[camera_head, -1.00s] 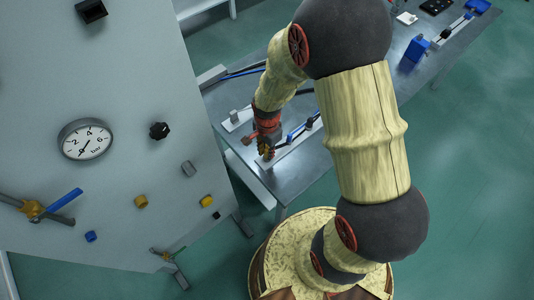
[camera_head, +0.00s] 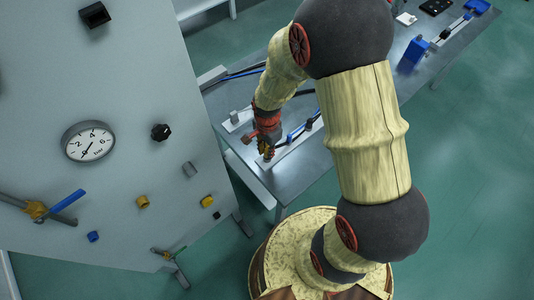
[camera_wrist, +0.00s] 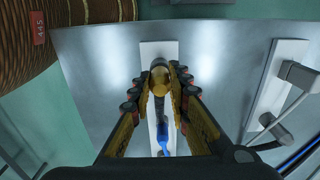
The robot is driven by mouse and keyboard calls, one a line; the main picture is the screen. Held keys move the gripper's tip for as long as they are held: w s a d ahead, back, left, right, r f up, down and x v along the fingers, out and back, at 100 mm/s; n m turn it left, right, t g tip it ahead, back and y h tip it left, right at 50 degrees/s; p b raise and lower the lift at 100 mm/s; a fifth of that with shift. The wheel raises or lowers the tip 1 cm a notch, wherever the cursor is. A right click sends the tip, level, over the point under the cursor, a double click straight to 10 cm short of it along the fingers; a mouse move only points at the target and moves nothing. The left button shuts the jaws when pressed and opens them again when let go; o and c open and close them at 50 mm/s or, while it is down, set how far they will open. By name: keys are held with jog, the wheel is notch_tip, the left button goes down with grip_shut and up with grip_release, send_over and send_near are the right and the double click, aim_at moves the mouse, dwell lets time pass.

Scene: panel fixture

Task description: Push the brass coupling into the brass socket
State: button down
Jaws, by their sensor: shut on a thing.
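My gripper (camera_wrist: 161,82) is shut on the brass coupling (camera_wrist: 160,78), a round golden piece between the two fingertips in the wrist view. A dark hose runs from the coupling back between the fingers to a blue part (camera_wrist: 163,135). Below it lies a pale mounting plate (camera_wrist: 158,50) on the metal bench. In the head view my gripper (camera_head: 266,150) is low over the bench's near left end, above the pale plate (camera_head: 290,150). I cannot make out the brass socket apart from the coupling; the fingers and coupling may hide it.
The metal bench (camera_head: 340,160) carries a second pale plate with a grey block (camera_head: 234,116), blue hoses, and a blue box (camera_head: 414,50) farther right. A large grey panel (camera_head: 120,90) with a gauge (camera_head: 88,142), knobs and valve handles stands close at left.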

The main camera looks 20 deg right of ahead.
jog(key=shift+r+p, duration=0.95)
jog(key=shift+r, duration=0.3)
dwell(0.4)
jog(key=shift+r+p, duration=1.85)
jog(key=shift+r, duration=0.6)
jog(key=c, duration=2.2)
grip_release()
jog(key=c, duration=0.4)
grip_shut()
